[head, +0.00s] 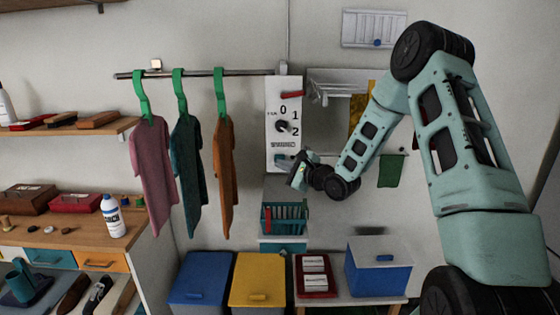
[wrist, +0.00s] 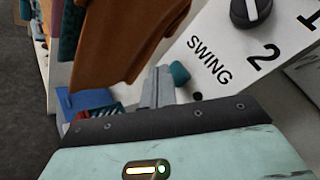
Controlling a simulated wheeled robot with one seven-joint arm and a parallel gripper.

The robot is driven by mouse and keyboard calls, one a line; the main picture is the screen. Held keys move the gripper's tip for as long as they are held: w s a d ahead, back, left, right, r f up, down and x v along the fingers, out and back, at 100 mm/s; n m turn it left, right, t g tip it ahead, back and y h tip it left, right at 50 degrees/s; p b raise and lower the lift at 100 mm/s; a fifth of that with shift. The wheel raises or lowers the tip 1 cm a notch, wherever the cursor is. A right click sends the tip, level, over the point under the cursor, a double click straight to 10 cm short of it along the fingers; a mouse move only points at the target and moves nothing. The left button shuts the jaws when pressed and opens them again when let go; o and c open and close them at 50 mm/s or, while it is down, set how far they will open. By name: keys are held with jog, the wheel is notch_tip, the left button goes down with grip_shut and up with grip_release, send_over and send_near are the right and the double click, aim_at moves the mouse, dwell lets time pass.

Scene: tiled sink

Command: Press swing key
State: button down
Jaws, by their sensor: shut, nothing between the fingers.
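The white control panel (head: 272,120) hangs on the wall with a dark rotary knob (head: 283,126) and the numbers 0, 1 and 2. In the wrist view its SWING label (wrist: 209,60) and the knob (wrist: 250,10) show large. A teal key (wrist: 179,73) sticks out beside that label; it also shows low on the panel in the head view (head: 281,158). My gripper (head: 297,172) is just below and right of the key in the head view. In the wrist view its shut, empty grey fingers (wrist: 158,88) are close beside the key; I cannot tell if they touch it.
Shirts on green hangers hang from a rail (head: 200,74) left of the panel; an orange shirt (wrist: 135,35) is close to my fingers. A teal basket (head: 284,218) stands below. Blue and yellow bins (head: 257,275) are on the floor. A wall shelf (head: 345,76) is to the right.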

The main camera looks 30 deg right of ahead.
jog(key=shift+w+d, duration=0.1)
dwell(0.6)
jog(key=shift+w+d, duration=0.15)
jog(key=shift+w, duration=0.15)
jog(key=shift+w+d+p, duration=0.3)
jog(key=shift+w+p, duration=0.1)
jog(key=shift+w, duration=0.05)
dwell(0.8)
jog(key=shift+s, duration=0.1)
jog(key=shift+s+a, duration=0.55)
jog(key=shift+s, duration=0.2)
jog(key=s+a, duration=0.2)
jog(key=s, duration=0.1)
jog(key=s+a+p, duration=0.1)
jog(key=s, duration=0.1)
jog(key=shift+a, duration=0.15)
dwell(0.6)
